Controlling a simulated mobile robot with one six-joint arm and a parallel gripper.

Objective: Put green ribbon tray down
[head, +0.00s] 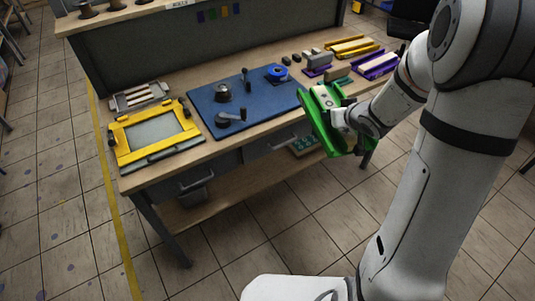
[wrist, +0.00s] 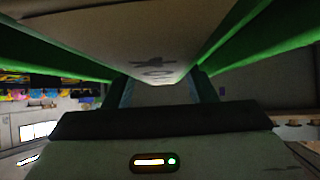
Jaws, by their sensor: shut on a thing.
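The green ribbon tray (head: 312,104) is in the air at the front edge of the workbench, right of the blue mat, and is steeply tilted. My gripper (head: 338,117) is shut on it from the right. In the wrist view the tray's green sides (wrist: 235,50) run along both sides of a pale block (wrist: 150,45) with dark marks on it. The two dark fingers of my gripper (wrist: 163,88) reach up to the tray there. Where exactly the fingers touch the tray is hidden.
The workbench holds a yellow frame (head: 118,137), a blue mat (head: 204,97) with small tools, a yellow tray (head: 350,46) and purple trays (head: 378,64) at the back right. A lower shelf (head: 235,195) sits underneath. The tiled floor in front is clear.

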